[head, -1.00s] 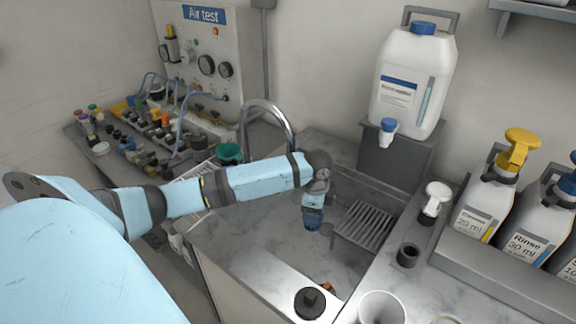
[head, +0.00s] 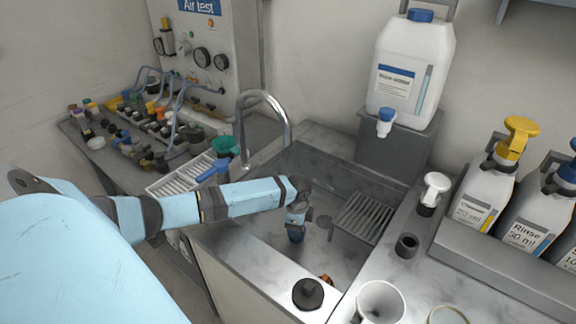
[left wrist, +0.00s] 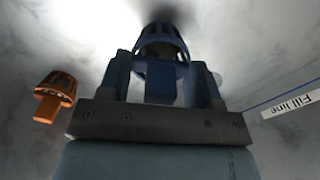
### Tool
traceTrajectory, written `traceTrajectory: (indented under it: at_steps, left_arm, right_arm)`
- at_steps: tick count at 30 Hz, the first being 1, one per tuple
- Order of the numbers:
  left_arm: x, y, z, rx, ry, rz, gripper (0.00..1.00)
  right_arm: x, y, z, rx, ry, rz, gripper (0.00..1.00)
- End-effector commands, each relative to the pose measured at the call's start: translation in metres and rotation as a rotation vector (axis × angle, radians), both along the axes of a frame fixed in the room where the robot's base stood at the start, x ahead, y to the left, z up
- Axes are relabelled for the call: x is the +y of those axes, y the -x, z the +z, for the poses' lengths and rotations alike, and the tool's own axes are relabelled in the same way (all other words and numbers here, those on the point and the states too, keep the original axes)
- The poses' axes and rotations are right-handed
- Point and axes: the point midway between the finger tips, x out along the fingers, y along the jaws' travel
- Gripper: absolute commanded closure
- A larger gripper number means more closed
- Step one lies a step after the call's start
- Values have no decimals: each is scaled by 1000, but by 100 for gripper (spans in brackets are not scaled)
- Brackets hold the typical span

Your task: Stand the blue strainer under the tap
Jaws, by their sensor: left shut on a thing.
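The blue strainer (head: 296,236) is in my left gripper (head: 297,220), inside the sink, low over its floor. In the left wrist view the strainer (left wrist: 162,45) shows its slotted cage, with the gripper (left wrist: 163,78) shut on its lower part. A curved metal tap (head: 265,97) rises at the sink's back left; the strainer is in front of it and right of it. Whether the strainer touches the sink floor is hard to tell. My right gripper is not in view.
An orange strainer (left wrist: 58,88) lies in the sink beside my gripper; it shows small in the head view (head: 326,280). A slatted grate (head: 363,217) stands at the sink's right, below a white canister (head: 411,70). The sink's front wall (head: 270,276) is near. A "Fill line" label (left wrist: 292,104) marks a wall.

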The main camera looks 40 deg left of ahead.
Motion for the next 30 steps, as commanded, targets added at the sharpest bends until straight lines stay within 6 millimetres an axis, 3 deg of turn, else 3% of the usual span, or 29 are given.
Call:
traceTrajectory:
  at_steps: [6,9,20,21,24,30]
  left_arm:
    - [36,5,0,2,-4,4,64]
    - [34,4,-12,1,0,0,64]
    - [34,4,-15,1,0,1,64]
    - [34,4,-15,0,-1,1,37]
    - [34,4,-15,0,-1,1,16]
    - [34,4,-15,0,-1,1,16]
  right_arm:
    - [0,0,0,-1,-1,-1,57]
    - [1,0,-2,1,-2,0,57]
    - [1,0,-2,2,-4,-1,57]
    - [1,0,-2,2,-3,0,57]
    - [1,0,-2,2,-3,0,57]
    - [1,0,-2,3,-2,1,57]
